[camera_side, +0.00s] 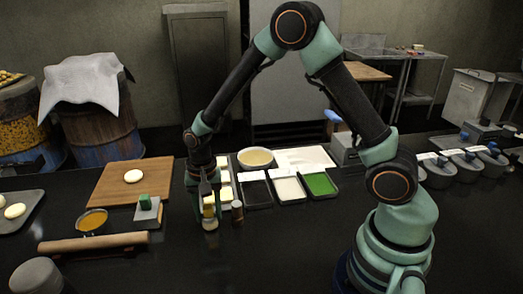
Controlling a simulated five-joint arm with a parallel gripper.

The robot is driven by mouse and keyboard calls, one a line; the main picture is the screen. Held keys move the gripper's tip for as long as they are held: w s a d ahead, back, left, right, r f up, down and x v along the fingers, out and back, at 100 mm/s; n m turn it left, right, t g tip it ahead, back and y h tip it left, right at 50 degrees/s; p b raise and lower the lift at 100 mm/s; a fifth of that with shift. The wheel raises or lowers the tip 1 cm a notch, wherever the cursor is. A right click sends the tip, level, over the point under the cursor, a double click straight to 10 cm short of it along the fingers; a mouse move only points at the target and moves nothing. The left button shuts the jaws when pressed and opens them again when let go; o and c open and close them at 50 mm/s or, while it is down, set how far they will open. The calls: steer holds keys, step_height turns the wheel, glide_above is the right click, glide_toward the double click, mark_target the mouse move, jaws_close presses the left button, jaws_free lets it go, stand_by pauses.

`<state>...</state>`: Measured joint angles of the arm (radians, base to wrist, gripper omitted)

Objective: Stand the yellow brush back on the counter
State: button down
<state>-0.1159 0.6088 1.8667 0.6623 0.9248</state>
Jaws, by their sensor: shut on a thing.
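My gripper (207,205) points straight down at the middle of the dark counter (290,245). It is shut on the yellow brush (209,211), which is upright between the fingers. The brush's pale lower end (210,225) shows below the fingertips, at or very near the counter top; I cannot tell whether it touches. The fingers hide much of the brush.
A small brown upright piece (237,212) stands just right of my gripper. Trays of dark, white and green (320,184) and a bowl (255,159) lie behind. A rolling pin (93,242) and orange bowl (91,221) are left.

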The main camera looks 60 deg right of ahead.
steer(key=shift+f, duration=0.45)
stand_by(0.3)
steer(key=shift+c, duration=1.4)
jaws_free()
steer(key=shift+r, duration=0.1)
step_height(320, 180, up, 12)
steer(key=shift+r, duration=0.1)
steer(key=s+d+r+n+t, duration=0.2)
steer(key=s+r+n, duration=0.2)
steer(key=s+r, duration=0.1)
steer(key=s+d+r+n+t, duration=0.2)
steer(key=s+r+n+t, duration=0.1)
steer(key=s+r+n, duration=0.2)
steer(key=s+r, duration=0.1)
steer(key=s, duration=0.1)
steer(key=shift+s+d+t, duration=0.3)
steer(key=shift+d, duration=0.1)
